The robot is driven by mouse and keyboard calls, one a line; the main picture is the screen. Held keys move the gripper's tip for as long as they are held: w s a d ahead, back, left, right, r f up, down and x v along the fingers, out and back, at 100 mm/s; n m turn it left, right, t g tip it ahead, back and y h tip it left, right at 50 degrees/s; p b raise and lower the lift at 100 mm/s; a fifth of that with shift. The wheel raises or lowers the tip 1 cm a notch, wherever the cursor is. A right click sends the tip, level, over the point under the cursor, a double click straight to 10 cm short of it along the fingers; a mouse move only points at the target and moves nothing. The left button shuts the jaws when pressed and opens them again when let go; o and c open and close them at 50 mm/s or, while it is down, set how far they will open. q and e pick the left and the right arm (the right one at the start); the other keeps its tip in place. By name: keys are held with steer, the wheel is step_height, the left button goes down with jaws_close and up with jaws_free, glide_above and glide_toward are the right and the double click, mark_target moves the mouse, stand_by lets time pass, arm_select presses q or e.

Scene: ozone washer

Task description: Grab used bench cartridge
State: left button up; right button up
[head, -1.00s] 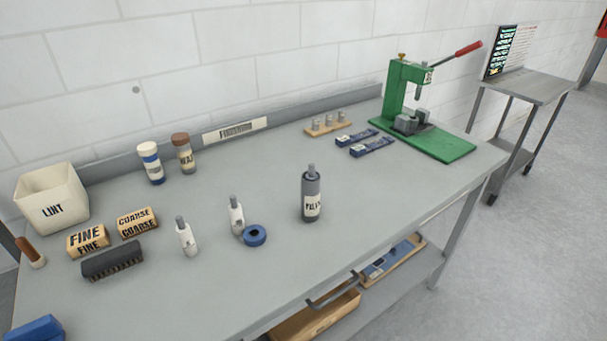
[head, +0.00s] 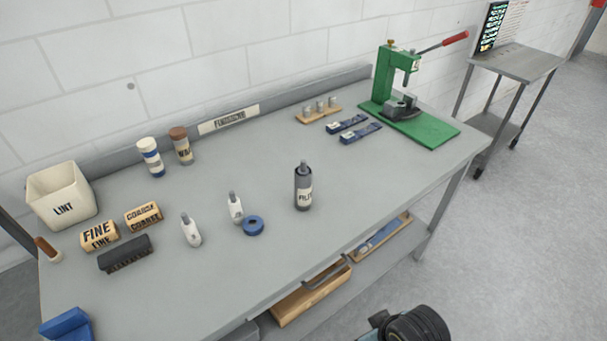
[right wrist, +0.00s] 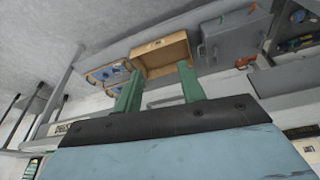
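No object in view reads clearly as a used cartridge. The candidates on the bench are a dark bottle with a grey tip and pale label (head: 303,188) and two small white bottles with grey tips, one left (head: 191,232) and one right (head: 235,208). A dark round part at the bottom of the head view seems to be my right arm, below the bench's front edge.
An open wooden box (right wrist: 165,54) sits underneath. The front middle of the top is clear.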

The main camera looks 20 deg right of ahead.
steer(key=w+r+t+p, duration=0.1)
steer(key=w+r+t, duration=0.1)
steer(key=w+r, duration=0.45)
steer(key=n+t+y, duration=0.2)
steer(key=t+y, duration=0.2)
steer(key=t, duration=0.3)
glide_toward(305, 163)
steer(key=shift+p+x, duration=0.5)
steer(key=shift+x, duration=3.8)
arm_select(q)
steer(key=shift+s+r, duration=0.3)
steer(key=shift+r, duration=0.3)
steer(key=shift+s+r, duration=0.25)
steer(key=shift+r, duration=0.35)
arm_select(e)
steer(key=shift+d, duration=0.1)
jaws_close()
